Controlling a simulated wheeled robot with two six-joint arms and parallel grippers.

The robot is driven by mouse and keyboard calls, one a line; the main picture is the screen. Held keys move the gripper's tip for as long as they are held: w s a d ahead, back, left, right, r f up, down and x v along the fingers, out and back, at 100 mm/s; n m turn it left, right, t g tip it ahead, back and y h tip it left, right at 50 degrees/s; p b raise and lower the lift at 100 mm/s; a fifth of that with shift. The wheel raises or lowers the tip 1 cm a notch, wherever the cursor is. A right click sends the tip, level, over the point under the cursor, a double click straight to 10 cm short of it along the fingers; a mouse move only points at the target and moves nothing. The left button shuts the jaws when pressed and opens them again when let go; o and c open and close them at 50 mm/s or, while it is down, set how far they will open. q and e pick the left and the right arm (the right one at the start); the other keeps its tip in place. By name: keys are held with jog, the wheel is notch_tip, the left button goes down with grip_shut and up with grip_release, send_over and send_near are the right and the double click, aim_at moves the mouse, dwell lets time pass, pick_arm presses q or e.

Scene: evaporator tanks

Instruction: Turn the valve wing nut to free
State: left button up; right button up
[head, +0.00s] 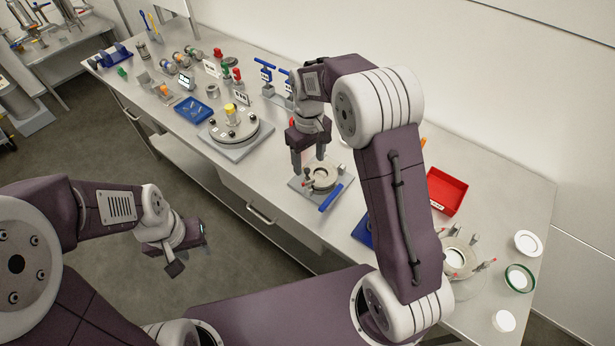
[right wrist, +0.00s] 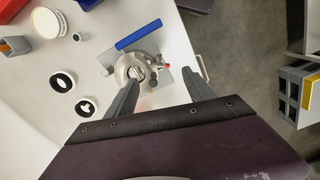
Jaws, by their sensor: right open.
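The valve fitting (head: 322,178) is a round pale metal body on a small grey plate, with a long blue handle (head: 331,197) beside it. The right wrist view also shows the fitting (right wrist: 137,68) and the blue handle (right wrist: 138,34). A small red-tipped part (right wrist: 167,67) sticks out from its side. The wing nut is too small to make out clearly. My right gripper (head: 308,161) is open and empty, pointing down over the fitting, its fingers apart on either side in the wrist view. My left gripper (head: 190,252) hangs off the table's front, away from the fitting; its jaws are unclear.
A round grey device (head: 252,138) on a plate stands left of the fitting, with a blue tray (head: 194,110) beyond it. A red bin (head: 447,191) and another ringed fitting (head: 458,259) are to the right. My right arm hides part of the table.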

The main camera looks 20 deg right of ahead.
aim_at(308, 178)
jog(key=f+m, duration=0.1)
jog(key=f, duration=0.3)
jog(key=f+m, duration=0.1)
jog(key=f, duration=0.4)
jog(key=shift+w+f, duration=0.2)
grip_shut()
jog(key=shift+r+n+p, duration=0.15)
jog(key=shift+n+p, duration=0.15)
jog(key=shift+n, duration=0.4)
jog(key=n, duration=0.3)
jog(key=shift+n, duration=0.3)
grip_release()
